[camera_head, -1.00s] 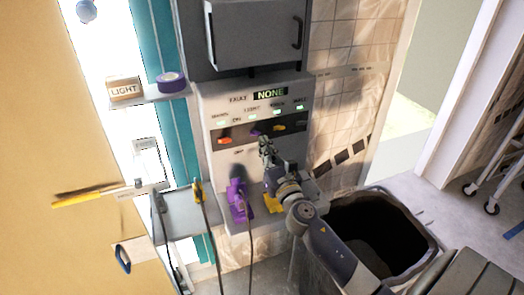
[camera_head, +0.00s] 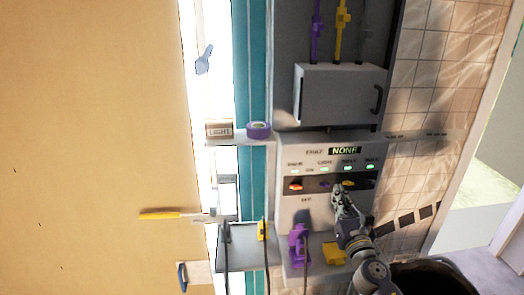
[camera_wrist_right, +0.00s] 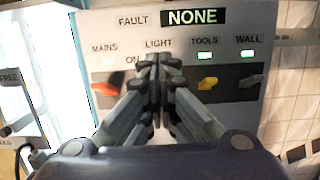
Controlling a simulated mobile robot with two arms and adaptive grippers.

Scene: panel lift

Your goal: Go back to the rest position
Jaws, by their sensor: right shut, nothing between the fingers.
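The panel's fault display (camera_wrist_right: 193,17) reads NONE. Lamps above the switches are lit green. The orange switch (camera_wrist_right: 107,89) is under MAINS and the yellow switch (camera_wrist_right: 207,84) is under TOOLS. My left gripper is not in view.
A grey cabinet (camera_head: 335,95) with a handle is above the panel. A purple plug (camera_head: 299,243) and a yellow block (camera_head: 334,254) are below it. A shelf (camera_head: 240,142) holds a LIGHT box and purple tape. A dark bin (camera_head: 435,275) stands at lower right.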

